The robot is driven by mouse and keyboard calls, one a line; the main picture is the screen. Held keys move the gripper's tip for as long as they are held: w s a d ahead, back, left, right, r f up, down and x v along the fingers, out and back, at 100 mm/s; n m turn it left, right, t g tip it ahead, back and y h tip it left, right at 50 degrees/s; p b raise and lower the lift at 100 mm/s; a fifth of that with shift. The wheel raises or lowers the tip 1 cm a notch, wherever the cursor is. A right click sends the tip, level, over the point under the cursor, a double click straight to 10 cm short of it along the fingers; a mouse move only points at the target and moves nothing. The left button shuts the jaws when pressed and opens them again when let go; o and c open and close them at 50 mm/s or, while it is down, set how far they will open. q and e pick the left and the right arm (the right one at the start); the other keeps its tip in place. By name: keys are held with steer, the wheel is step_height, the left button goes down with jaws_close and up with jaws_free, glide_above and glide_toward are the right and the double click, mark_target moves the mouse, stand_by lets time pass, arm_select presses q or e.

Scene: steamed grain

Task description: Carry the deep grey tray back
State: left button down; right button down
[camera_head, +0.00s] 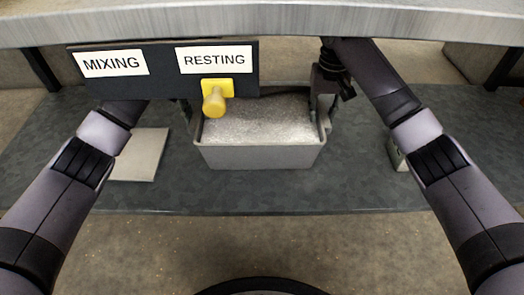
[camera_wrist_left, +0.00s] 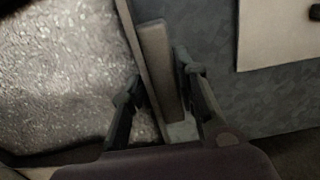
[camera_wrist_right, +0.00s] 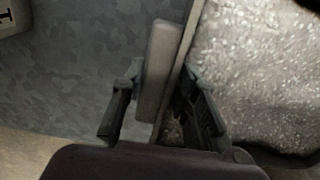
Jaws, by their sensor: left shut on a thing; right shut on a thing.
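The deep grey tray (camera_head: 262,157) is in the middle of the head view, on or just above the dark grey surface; I cannot tell which. It is filled with pale grey, speckled grain (camera_head: 258,122). My left gripper (camera_head: 190,112) is at its left side, partly hidden by the sign panel. In the left wrist view my left fingers (camera_wrist_left: 160,90) are shut around the tray's side wall and grip piece (camera_wrist_left: 158,60). My right gripper (camera_head: 326,100) is at the tray's right side. In the right wrist view its fingers (camera_wrist_right: 160,100) straddle the right wall and grip piece (camera_wrist_right: 160,60).
A dark panel with MIXING (camera_head: 113,63) and RESTING (camera_head: 214,60) labels and a yellow knob (camera_head: 214,98) hangs in front of the tray's back left. A metal shelf edge (camera_head: 260,24) crosses above. A pale flat plate (camera_head: 140,155) lies left. A small pale object (camera_head: 397,155) is right.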

stand_by(0.4)
